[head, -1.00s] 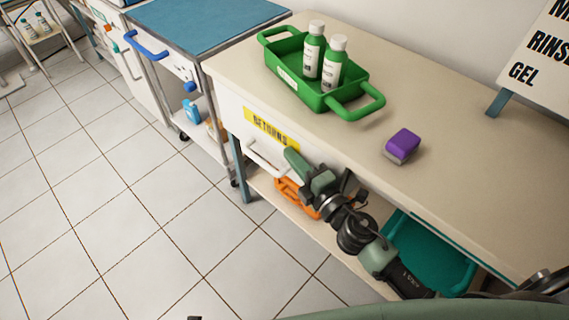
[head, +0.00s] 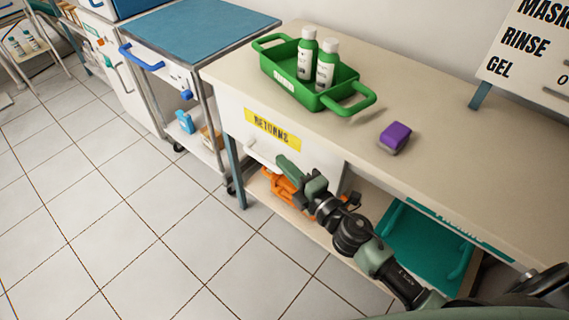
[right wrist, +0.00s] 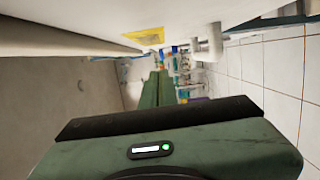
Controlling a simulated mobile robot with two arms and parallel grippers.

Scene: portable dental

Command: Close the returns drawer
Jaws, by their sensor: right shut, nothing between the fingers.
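The returns drawer has a pale front (head: 232,112) with a yellow RETURNS label (head: 272,129) and a white bar handle (head: 262,156). It sits under the left end of the beige counter. No drawer interior shows, and the front looks flush or nearly so; I cannot tell whether a small gap is left. My right gripper (head: 284,163) is shut and empty, in front of the drawer near the handle's right end. In the right wrist view, its green fingers (right wrist: 155,90) are together, with the label (right wrist: 145,37) and handle (right wrist: 208,44) beyond. My left gripper is not in view.
On the counter (head: 440,165) stand a green tray (head: 328,99) with two green bottles and a purple block (head: 395,137). Below are an orange basket (head: 280,187) and a teal tray (head: 425,245). A blue-topped cart (head: 200,30) stands at left. Tiled floor (head: 120,220) in front is clear.

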